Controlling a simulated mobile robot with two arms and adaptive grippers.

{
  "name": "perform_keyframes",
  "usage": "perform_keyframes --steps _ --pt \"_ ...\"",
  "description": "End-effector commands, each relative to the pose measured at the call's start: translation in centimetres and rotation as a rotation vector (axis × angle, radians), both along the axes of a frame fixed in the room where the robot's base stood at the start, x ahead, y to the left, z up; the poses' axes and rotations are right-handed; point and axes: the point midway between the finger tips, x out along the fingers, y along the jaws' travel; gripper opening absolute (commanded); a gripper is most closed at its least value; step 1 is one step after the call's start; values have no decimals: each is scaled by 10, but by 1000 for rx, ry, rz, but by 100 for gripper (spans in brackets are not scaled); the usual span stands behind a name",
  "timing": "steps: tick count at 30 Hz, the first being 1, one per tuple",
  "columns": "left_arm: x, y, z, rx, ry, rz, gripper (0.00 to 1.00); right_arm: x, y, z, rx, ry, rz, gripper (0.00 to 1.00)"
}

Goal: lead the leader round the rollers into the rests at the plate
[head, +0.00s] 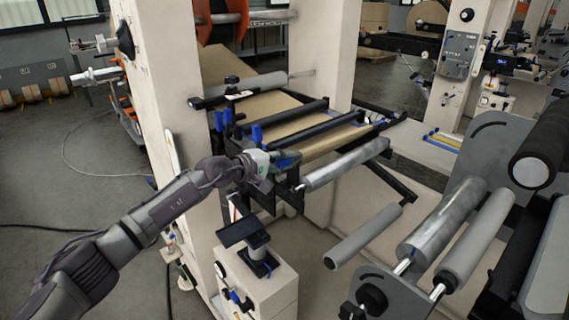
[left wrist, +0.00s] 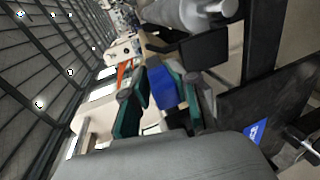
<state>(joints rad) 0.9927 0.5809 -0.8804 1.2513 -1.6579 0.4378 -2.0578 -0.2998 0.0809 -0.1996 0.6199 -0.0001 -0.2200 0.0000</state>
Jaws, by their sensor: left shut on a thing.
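A brown kraft web (head: 268,112) runs under two dark cross bars (head: 302,133) and shows again beyond the nearer bar. My left gripper (head: 283,160) is at the near left end of these bars, beside the dark side brackets. In the left wrist view its two teal fingers (left wrist: 155,100) are closed on a blue block (left wrist: 162,88), seemingly the leader's end piece. The leader's other parts are hidden or cannot be told apart from the bars. Blue upright pieces (head: 257,133) stand at the bar ends; I cannot tell which are the rests. My right gripper is not in view.
A grey roller (head: 345,164) lies just right of the gripper. A lower roller (head: 363,235) and larger rollers (head: 440,230) stand at the right. A pale pillar (head: 165,100) is behind my left arm. A pedestal with a dark top (head: 252,232) stands below the gripper.

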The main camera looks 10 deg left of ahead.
Motion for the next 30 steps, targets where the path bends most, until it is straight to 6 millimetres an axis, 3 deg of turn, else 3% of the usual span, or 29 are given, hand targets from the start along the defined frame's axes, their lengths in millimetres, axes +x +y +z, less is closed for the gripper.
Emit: perform_keyframes --steps 7,19,30 --pt "-1 1 21 8 10 -1 0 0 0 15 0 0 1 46" --pt "0 1 21 5 6 -1 0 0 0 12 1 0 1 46" --pt "1 0 21 -15 -19 0 0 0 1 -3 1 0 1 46"
